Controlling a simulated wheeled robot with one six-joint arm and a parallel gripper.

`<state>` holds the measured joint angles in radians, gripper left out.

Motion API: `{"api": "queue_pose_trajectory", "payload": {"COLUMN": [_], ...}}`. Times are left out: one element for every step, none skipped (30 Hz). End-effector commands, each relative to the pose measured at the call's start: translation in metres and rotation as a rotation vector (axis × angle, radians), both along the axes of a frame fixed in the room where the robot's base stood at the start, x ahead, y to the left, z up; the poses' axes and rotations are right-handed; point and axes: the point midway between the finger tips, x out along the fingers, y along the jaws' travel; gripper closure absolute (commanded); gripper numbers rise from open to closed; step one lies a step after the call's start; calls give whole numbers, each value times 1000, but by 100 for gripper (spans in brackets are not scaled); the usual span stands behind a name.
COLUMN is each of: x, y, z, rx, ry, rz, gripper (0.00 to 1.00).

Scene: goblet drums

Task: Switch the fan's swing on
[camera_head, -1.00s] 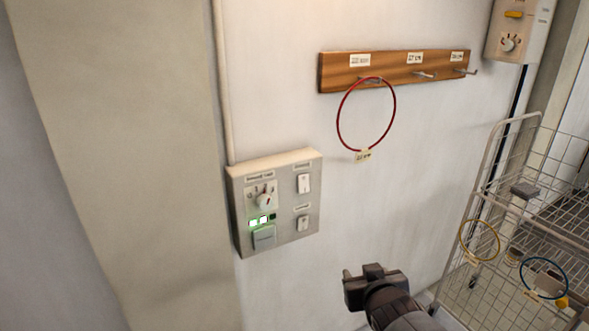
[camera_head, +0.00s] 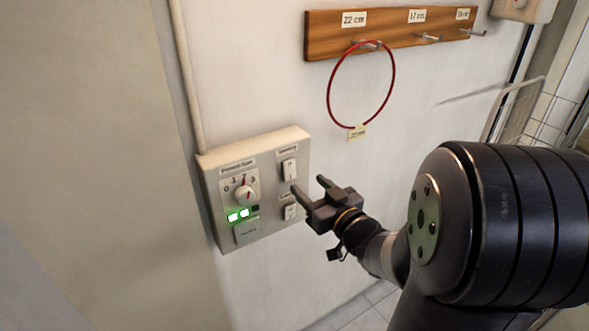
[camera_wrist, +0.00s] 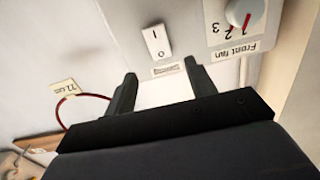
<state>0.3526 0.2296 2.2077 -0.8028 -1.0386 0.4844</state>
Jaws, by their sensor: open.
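The grey control panel (camera_head: 268,222) is on the wall left of centre in the head view. Its upper rocker switch (camera_head: 289,170) sits under a small label too blurred to read surely. A lower rocker switch (camera_head: 290,211) is just left of my gripper. In the wrist view, turned upside down, a white rocker switch (camera_wrist: 157,41) marked I and O lies beyond my fingertips, with a label beside it. Which side is pressed in is unclear. My gripper (camera_head: 308,186) is open and empty, close to the panel's right side; its fingers also show in the wrist view (camera_wrist: 162,73).
The panel also has a knob (camera_head: 246,194) labelled "Front fan", lit green lamps (camera_head: 238,215) and a button (camera_head: 247,232). Above right, a wooden hook rail (camera_head: 390,35) holds a red ring (camera_head: 329,92). A wire rack (camera_head: 545,110) stands at the far right.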

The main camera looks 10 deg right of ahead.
Motion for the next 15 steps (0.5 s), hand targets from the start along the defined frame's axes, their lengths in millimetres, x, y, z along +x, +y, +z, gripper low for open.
{"api": "queue_pose_trajectory", "payload": {"x": [10,16,23,28,33,39,43,47,52,55,58,61,63,65,67], "y": [5,6,9,10,11,14,15,16,17,18,19,20,21,21,22], "z": [1,1,1,1,2,1,1,1,1,1,1,1,1,1,1], "rx": [1,1,0,1,2,1,0,0,0,1,1,0,-1,0,0], "ry": [3,3,2,3,2,3,2,3,3,1,1,2,2,1,0], "rz": [5,4,4,3,3,3,2,2,1,0,0,0,0,0,0], "gripper": [47,47,47,47,47,47,47,47,47,47,47,47,47,47,47]}}
